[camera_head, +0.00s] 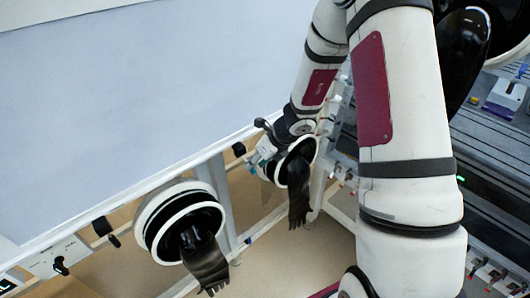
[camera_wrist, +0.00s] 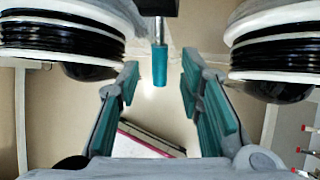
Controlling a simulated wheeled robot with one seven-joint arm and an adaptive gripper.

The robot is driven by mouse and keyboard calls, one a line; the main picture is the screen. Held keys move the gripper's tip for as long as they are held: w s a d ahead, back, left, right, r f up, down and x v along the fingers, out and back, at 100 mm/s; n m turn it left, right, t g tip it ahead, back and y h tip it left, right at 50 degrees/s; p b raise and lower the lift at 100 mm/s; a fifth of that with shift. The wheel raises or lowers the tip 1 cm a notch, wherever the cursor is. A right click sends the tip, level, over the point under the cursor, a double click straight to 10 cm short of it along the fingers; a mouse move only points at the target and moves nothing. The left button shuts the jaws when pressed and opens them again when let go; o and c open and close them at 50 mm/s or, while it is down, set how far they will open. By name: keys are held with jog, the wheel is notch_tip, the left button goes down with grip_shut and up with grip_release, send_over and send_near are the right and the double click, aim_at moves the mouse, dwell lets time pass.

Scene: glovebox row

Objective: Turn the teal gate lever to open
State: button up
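The teal gate lever (camera_wrist: 159,66) hangs down from a dark mount (camera_wrist: 156,8) at the top centre of the wrist view. It is a short, upright teal grip on a thin metal stem. My gripper (camera_wrist: 159,88) is open, its two fingers with teal pads standing to the left and right of the lever. A gap shows on each side, and I see no contact. In the head view my gripper (camera_head: 264,150) is at the right-hand glove port, small and partly hidden; I cannot make out the lever there.
Black-and-white glove ports flank the lever in the wrist view, left (camera_wrist: 60,40) and right (camera_wrist: 275,45). In the head view, black gloves (camera_head: 203,258) hang from the ports, below a large pale panel (camera_head: 140,90). A rack with small valves (camera_head: 338,110) stands beside my arm.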

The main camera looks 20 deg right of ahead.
jog(key=v, duration=0.8)
dwell(0.6)
jog(key=s+a+r+n, duration=0.4)
jog(key=s+r+n, duration=0.1)
jog(key=r+n, duration=0.3)
jog(key=s+a+r+n, duration=0.5)
jog(key=s+r+n, duration=0.1)
jog(key=r+n, duration=0.2)
jog(key=s+d+r+n+h, duration=0.2)
jog(key=s+r+n, duration=0.1)
jog(key=s+n, duration=0.5)
jog(key=s+d+r+n+h, duration=0.1)
jog(key=s+r+n+h, duration=0.1)
jog(key=s+n, duration=0.5)
jog(key=shift+s+d+r+n+g+p, duration=0.4)
jog(key=shift+s+r, duration=0.4)
jog(key=shift+s, duration=0.3)
